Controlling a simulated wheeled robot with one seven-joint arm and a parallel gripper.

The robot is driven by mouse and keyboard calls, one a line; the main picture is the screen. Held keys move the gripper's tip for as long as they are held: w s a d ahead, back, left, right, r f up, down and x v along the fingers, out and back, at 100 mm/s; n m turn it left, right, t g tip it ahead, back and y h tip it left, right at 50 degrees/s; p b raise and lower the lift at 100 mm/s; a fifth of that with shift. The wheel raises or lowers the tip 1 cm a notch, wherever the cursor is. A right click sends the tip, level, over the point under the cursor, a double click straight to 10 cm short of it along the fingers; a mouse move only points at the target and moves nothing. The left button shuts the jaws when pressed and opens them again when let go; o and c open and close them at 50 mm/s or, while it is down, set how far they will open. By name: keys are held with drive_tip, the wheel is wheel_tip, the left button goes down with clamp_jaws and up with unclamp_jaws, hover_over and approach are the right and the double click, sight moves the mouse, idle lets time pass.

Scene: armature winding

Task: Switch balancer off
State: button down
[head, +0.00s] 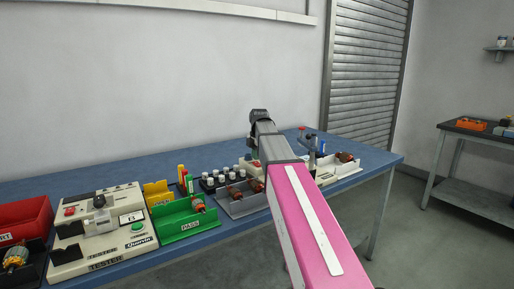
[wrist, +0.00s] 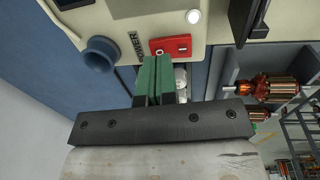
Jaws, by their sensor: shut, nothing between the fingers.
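The balancer (wrist: 145,28) is a cream housing at the top of the wrist view, marked POWER. Its red rocker switch (wrist: 171,45) sits near the housing's edge, with a small round white light (wrist: 193,16) above it. My gripper (wrist: 157,58) is shut and empty, its two green fingers together. The fingertips are at the lower left of the red switch and overlap its edge in the picture; I cannot tell whether they touch it. In the head view my arm hides the gripper and most of the balancer (head: 325,178).
A blue knob-like part (wrist: 100,55) stands left of the fingers. Trays with copper-wound armatures (wrist: 275,88) lie to the right. On the blue table (head: 130,168) stand a tester (head: 100,245), a green PASS bin (head: 185,226) and a red bin (head: 25,215).

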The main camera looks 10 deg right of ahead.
drive_tip(key=shift+w+f, duration=0.1)
drive_tip(key=shift+f, duration=0.7)
drive_tip(key=shift+f, duration=0.15)
drive_tip(key=shift+s, duration=0.2)
drive_tip(key=shift+s+d, duration=0.25)
drive_tip(key=shift+s, duration=0.25)
drive_tip(key=shift+r, duration=0.2)
